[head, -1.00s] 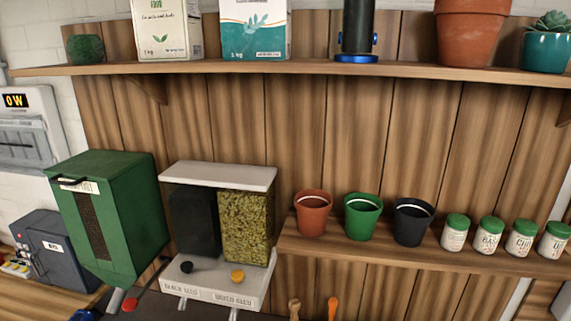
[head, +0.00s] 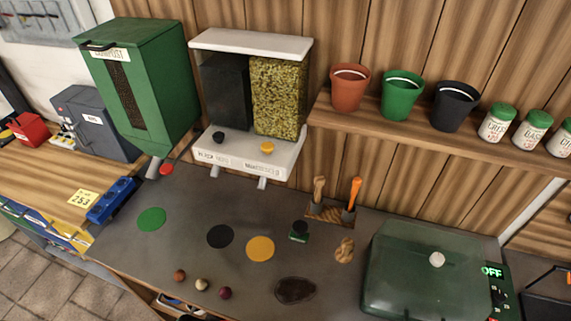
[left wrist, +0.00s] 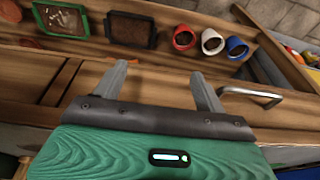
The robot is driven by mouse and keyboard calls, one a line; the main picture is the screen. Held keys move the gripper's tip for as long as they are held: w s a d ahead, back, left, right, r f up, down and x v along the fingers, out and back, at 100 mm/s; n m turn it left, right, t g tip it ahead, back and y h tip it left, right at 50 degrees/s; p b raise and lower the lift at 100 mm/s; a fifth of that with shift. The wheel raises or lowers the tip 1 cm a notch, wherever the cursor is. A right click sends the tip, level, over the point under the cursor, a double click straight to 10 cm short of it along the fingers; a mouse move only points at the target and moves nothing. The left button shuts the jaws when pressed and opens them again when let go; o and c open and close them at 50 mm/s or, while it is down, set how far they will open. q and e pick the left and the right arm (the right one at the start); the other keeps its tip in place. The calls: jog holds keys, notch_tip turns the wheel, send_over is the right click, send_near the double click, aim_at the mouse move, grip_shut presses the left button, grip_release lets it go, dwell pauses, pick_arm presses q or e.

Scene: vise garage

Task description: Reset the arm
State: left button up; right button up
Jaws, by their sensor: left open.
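My left gripper (left wrist: 160,85) shows in the left wrist view. Its two grey fingers are wide apart with nothing between them. It is above a wooden drawer front with a metal handle (left wrist: 250,92), apart from the trays and pots beyond. Neither gripper shows in the head view, so my right gripper is not in view.
The dark worktop (head: 190,210) carries coloured discs, small balls and a lidded green box (head: 430,275). Pots and jars stand on the shelf (head: 400,135). An open tray (left wrist: 130,30) and several cups (left wrist: 212,42) lie beyond my left gripper.

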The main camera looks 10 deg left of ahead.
pick_arm(q)
jog(key=s+f+b, duration=0.1)
jog(key=s+f, duration=0.2)
jog(key=f, duration=1.1)
jog(key=s+a+f+g+b, duration=0.1)
jog(key=s+a+f+b, duration=0.1)
jog(key=s+f, duration=1.7)
notch_tip(320, 180, down, 3)
jog(key=shift+a+r+g+b, duration=0.1)
jog(key=shift+a+g+b, duration=0.3)
jog(key=shift+a, duration=0.5)
